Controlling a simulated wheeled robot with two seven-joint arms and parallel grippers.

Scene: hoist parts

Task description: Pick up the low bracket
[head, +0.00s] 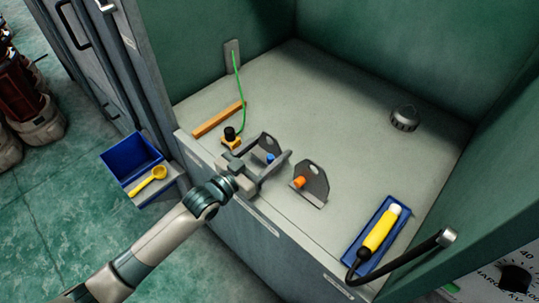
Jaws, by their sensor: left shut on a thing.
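My left gripper (265,170) reaches in from the lower left over the bench's front edge. It is shut on a dark grey bracket (264,141) with a blue peg (270,157), and the fingers partly hide it. I cannot tell whether this bracket still touches the bench. A second grey bracket (315,178), with a hole near its top and an orange peg (299,182), stands upright on the bench just to the right, apart from the gripper. My right gripper is not in view.
The grey bench (345,110) has walls behind and beside it. An orange bar (218,119) and a black-topped yellow part (230,136) with a green cord lie left. A blue tray (367,226) holds a yellow handle (381,229). A grey knob (404,118) sits back right. A blue bin (131,157) hangs outside.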

